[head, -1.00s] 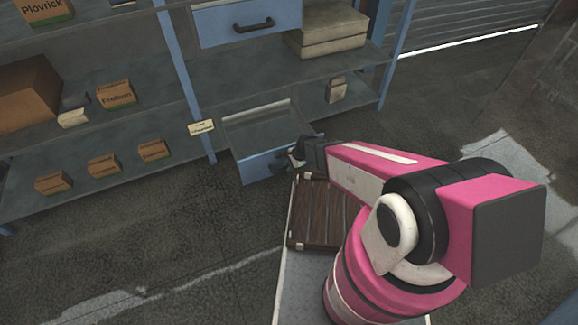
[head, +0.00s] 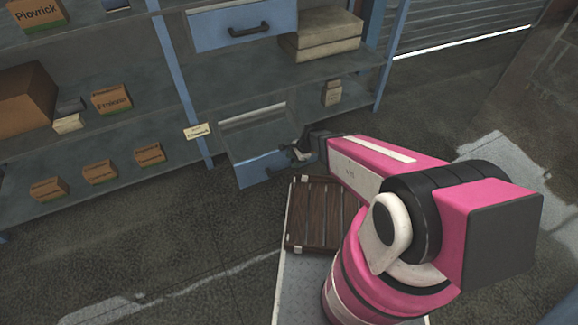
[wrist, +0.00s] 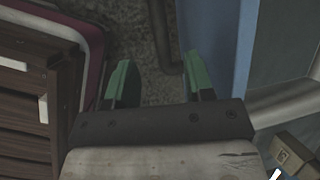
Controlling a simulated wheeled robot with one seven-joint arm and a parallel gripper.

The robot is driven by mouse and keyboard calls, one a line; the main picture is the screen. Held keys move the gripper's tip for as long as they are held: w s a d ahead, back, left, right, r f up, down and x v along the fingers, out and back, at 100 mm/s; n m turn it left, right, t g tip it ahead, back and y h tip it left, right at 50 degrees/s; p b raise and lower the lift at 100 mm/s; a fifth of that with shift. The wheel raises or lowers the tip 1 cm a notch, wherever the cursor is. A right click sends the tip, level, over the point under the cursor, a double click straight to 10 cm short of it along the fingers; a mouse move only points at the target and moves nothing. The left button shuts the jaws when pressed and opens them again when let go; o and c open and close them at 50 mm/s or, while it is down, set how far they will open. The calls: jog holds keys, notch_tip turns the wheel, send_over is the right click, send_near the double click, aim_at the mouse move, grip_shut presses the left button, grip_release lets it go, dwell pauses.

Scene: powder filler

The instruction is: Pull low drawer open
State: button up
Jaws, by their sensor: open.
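The low drawer (head: 254,170) has a blue front and stands pulled out from the lower shelf, its grey inside showing. Its dark handle (head: 276,171) is partly visible in the head view. My gripper (head: 293,154) is at the right part of the drawer front. In the wrist view my gripper (wrist: 160,80) has its two green fingers spread apart. The dark handle (wrist: 161,35) shows between and beyond them, next to the blue drawer front (wrist: 219,40). I cannot tell whether a finger touches the handle.
A closed upper drawer (head: 242,27) is above. A slatted brown crate (head: 318,215) sits on my base, close below the arm; it also shows in the wrist view (wrist: 30,105). Small boxes stand on the left shelves. A small carton (head: 332,93) is right of the drawer.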

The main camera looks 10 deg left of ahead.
jog(key=shift+v, duration=1.45)
jog(key=s+d+r+n+h, duration=0.1)
jog(key=d+r+n, duration=0.4)
jog(key=d+r, duration=0.7)
jog(key=s+d+r+n+h, duration=0.2)
jog(key=d+r+n+h, duration=0.2)
jog(key=d+r, duration=0.8)
jog(key=shift+d+r+n+t, duration=0.3)
jog(key=shift+d+n, duration=0.3)
jog(key=shift+n, duration=0.5)
